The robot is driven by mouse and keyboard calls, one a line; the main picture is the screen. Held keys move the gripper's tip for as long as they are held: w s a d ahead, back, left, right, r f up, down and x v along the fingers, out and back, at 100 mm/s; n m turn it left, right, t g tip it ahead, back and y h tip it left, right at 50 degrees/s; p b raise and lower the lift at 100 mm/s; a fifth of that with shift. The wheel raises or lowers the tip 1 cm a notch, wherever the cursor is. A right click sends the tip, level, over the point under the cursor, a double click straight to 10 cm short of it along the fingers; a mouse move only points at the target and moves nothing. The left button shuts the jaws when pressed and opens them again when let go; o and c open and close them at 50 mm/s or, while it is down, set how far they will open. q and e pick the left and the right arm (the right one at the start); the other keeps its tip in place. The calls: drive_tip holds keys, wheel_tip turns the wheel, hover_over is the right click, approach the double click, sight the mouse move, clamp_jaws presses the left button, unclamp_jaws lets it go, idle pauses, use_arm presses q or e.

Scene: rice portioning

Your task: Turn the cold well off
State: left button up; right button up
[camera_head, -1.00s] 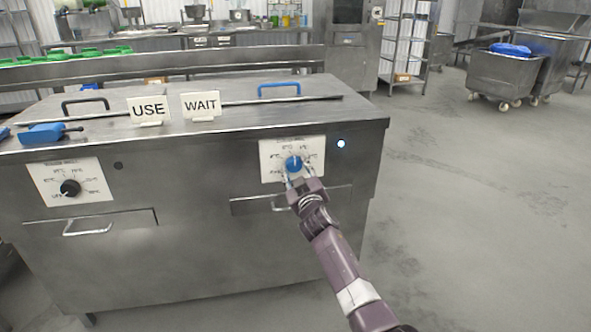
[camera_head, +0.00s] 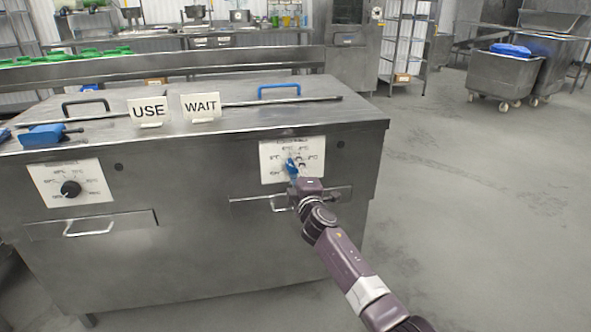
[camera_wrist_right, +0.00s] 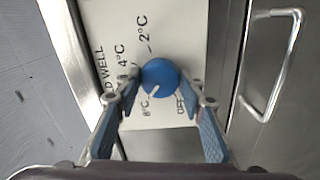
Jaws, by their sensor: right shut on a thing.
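The cold well's blue knob (camera_head: 291,166) sits on a white dial plate (camera_head: 311,152) on the right of the steel counter front. In the right wrist view the blue knob (camera_wrist_right: 160,76) lies between my fingers; its white line points down-left, near the 8°C mark. OFF is printed just right of that, partly hidden by a finger. My right gripper (camera_head: 293,178) is shut on the knob; its fingers (camera_wrist_right: 167,82) also show in the wrist view. The small lamp (camera_head: 341,144) right of the plate is dark. My left gripper is not in view.
A black knob (camera_head: 70,188) on a second dial plate is at left. Drawer handles (camera_head: 88,229) stick out below both plates. USE (camera_head: 149,111) and WAIT (camera_head: 201,107) signs stand on the counter top.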

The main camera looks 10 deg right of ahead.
drive_tip(key=n, duration=0.3)
drive_tip(key=shift+n+p, duration=0.3)
drive_tip(key=shift+n, duration=0.1)
drive_tip(key=n+p, duration=0.1)
drive_tip(key=n, duration=0.6)
drive_tip(key=shift+p, duration=0.4)
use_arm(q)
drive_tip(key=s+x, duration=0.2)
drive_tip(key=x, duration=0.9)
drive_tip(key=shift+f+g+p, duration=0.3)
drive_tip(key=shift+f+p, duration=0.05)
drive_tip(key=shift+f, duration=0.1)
use_arm(e)
drive_tip(key=shift+f+n, duration=0.1)
drive_tip(key=shift+n, duration=1.4)
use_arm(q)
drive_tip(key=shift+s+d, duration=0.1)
use_arm(e)
drive_tip(key=o, duration=1.2)
drive_tip(key=shift+c, duration=0.2)
